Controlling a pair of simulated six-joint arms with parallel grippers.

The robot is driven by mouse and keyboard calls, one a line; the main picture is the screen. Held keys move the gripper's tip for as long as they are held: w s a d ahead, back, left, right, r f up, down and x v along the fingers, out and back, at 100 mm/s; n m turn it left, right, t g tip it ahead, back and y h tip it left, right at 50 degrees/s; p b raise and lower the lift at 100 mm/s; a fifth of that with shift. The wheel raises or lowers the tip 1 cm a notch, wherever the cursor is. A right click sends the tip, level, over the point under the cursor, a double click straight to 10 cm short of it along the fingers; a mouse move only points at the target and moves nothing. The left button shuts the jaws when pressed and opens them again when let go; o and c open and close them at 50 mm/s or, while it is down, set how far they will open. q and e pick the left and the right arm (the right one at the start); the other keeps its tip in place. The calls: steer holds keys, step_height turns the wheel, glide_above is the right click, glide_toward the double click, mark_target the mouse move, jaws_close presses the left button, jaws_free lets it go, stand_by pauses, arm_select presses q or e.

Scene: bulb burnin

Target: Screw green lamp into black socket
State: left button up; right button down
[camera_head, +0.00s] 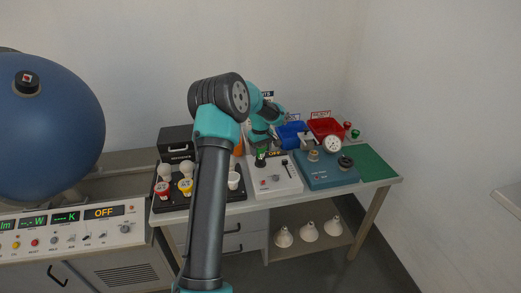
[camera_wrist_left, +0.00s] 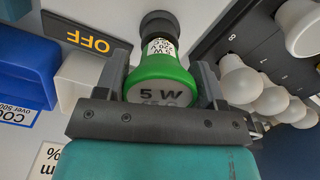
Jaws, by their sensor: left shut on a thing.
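The green lamp (camera_wrist_left: 160,82), marked "5 W", sits between the fingers of my left gripper (camera_wrist_left: 162,88) in the left wrist view. My left gripper is shut on it. The lamp's white printed neck points at the black socket (camera_wrist_left: 158,22), and the two line up. The lamp's end meets the socket; how deep it sits in it I cannot tell. In the head view the green lamp (camera_head: 262,152) shows small below my left gripper (camera_head: 260,146), over the white tester box (camera_head: 283,187). My right gripper is not in view.
A black tray (camera_head: 215,200) with several bulbs stands left of the tester. A blue bin (camera_head: 292,135) and a red bin (camera_head: 326,127) stand behind. A blue device with a gauge (camera_head: 332,144) is on the right. The tester display (camera_head: 274,154) reads OFF.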

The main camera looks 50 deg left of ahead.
arm_select(q)
steer(key=m, duration=2.2)
steer(key=shift+m, duration=0.4)
steer(key=o, duration=0.8)
